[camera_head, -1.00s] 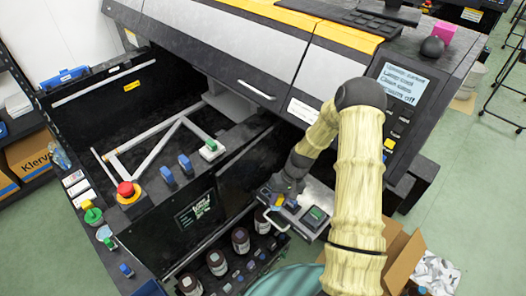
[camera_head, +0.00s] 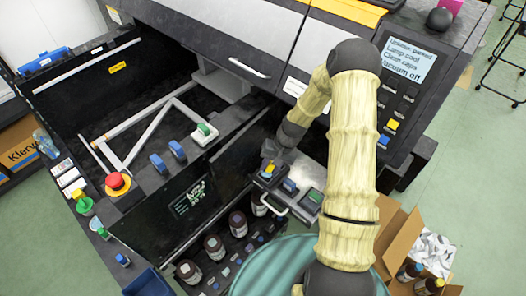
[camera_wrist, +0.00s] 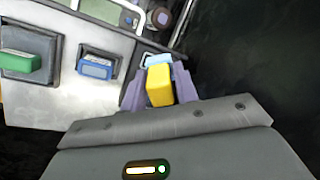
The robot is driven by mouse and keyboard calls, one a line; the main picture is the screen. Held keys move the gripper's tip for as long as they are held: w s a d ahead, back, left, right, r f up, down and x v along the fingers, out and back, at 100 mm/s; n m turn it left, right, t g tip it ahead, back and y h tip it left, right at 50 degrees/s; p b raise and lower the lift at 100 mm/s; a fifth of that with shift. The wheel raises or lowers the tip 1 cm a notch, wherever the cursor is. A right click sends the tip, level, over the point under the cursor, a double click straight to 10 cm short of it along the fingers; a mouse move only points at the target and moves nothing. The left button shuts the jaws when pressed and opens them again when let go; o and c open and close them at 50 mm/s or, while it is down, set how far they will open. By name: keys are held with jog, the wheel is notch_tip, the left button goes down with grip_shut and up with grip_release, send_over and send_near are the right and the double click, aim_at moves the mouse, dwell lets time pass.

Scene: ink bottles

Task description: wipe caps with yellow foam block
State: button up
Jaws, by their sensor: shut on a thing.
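My gripper (camera_wrist: 160,92) is shut on the yellow foam block (camera_wrist: 159,86), held between purple fingers in the wrist view. Past the block's far end is a pale blue piece (camera_wrist: 158,59); I cannot tell whether they touch. Left of it on the light panel are a blue capped piece (camera_wrist: 96,68) and a green one (camera_wrist: 20,62), each in a dark square surround. In the head view the yellow block (camera_head: 268,170) is at the panel's left end, beside the blue piece (camera_head: 290,186) and green piece (camera_head: 313,197). The fingers are small and partly hidden there.
Several dark bottles with white lids stand in the low tray (camera_head: 222,270) below the panel. The black printer bay (camera_head: 110,110) is left, with a red button (camera_head: 117,183) on its edge. An open cardboard box (camera_head: 395,235) with bottles is right. The printer body rises behind.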

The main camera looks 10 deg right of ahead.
jog(key=w+a+r+m+t+h+b, duration=0.1)
jog(key=w+r+m+t+b, duration=0.2)
jog(key=m, duration=0.8)
jog(key=shift+w+a+r+h+b, duration=0.35)
jog(key=shift+w+r+b, duration=0.15)
jog(key=shift+w+b, duration=0.35)
jog(key=shift+s+f, duration=0.1)
jog(key=shift+s, duration=0.05)
